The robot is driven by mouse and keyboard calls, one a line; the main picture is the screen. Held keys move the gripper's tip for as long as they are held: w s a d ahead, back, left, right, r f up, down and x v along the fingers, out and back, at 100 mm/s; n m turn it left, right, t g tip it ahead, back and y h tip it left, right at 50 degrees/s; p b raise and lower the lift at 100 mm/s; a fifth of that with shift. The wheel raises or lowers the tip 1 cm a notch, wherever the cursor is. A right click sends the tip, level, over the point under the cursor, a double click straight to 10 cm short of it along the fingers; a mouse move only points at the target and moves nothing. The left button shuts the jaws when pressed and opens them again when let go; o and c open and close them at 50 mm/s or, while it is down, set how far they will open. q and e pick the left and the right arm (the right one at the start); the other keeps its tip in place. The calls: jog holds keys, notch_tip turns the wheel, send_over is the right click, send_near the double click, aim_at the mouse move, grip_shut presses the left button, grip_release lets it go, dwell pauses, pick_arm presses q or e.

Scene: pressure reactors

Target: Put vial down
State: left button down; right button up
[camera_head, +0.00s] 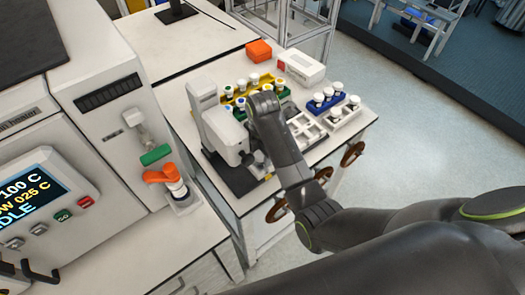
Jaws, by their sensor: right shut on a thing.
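My right gripper (263,101) is at the far end of my dark right arm, over the near side of the coloured vial racks. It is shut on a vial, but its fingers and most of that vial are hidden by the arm. The yellow rack (233,99) holds several white-capped vials, and a green rack beside it is partly covered by the gripper. A blue rack (331,101) with white-capped vials stands to the right. A white rack (308,131) with open slots lies between the arm and the blue rack. My left gripper is not in view.
A white bench device (221,133) stands close left of the arm. An orange box (258,51) and a white box (301,67) stand behind the racks. A reactor with a display (32,199) fills the left. Brown rings (352,153) show at the bench's front.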

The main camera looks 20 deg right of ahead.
jog(key=shift+f, duration=0.15)
jog(key=o, duration=1)
jog(key=shift+c, duration=0.2)
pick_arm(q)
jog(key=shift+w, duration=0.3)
